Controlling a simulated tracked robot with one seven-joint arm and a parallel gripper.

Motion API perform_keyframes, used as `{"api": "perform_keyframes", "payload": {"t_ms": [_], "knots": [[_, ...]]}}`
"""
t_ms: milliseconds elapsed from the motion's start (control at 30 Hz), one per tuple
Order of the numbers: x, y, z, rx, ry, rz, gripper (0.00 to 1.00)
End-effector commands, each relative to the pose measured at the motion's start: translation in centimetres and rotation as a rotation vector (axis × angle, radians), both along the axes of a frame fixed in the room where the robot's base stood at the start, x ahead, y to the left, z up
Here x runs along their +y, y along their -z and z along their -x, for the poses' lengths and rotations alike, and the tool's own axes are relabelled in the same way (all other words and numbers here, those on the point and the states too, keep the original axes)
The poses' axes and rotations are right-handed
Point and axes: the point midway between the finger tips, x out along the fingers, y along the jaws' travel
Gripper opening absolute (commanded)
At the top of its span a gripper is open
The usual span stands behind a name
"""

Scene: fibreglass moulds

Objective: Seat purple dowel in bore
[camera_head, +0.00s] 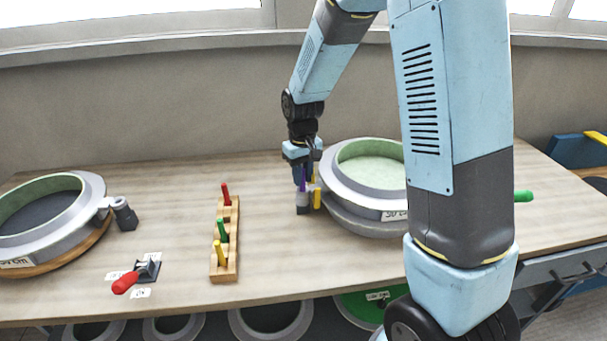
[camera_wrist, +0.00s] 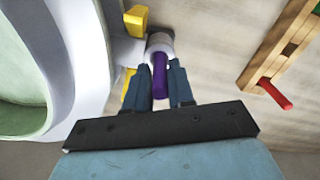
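The purple dowel (camera_wrist: 159,78) stands between the two fingers of my gripper (camera_wrist: 160,88), which look closed on its sides. It shows as a thin purple strip under my gripper in the head view (camera_head: 303,179). The dowel's far end meets the pale round collar (camera_wrist: 160,42) on the side of the right mould (camera_head: 345,208). This collar is a small grey cylinder in the head view (camera_head: 303,204). The bore's mouth is mostly hidden behind the dowel, so I cannot tell how deep the dowel is.
A yellow lever (camera_head: 317,196) stands right beside the collar. A wooden rack (camera_head: 225,268) holds red, green and yellow dowels to the left. A red-handled toggle clamp (camera_head: 126,282) and another round mould (camera_head: 92,190) are farther left. Bare tabletop lies between rack and collar.

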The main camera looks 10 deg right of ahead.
Motion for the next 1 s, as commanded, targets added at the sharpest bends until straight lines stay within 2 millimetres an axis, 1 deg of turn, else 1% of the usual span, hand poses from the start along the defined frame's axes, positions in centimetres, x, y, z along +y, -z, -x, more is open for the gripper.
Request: {"api": "perform_keyframes", "payload": {"t_ms": [33, 167, 433, 567, 667, 1000], "knots": [[0.0, 0.0, 0.0, 0.0, 0.0, 0.0, 0.28], [0.0, 0.0, 0.0, 0.0, 0.0, 0.0, 0.41], [0.0, -0.1, 0.0, 0.0, 0.001, 0.0, 0.41], [0.0, -1.0, 0.0, -0.002, 0.001, -0.001, 0.41], [0.0, -2.4, -0.1, -0.003, 0.001, -0.001, 0.41], [-0.1, -9.1, -0.1, -0.003, 0.001, -0.001, 0.41]]}}
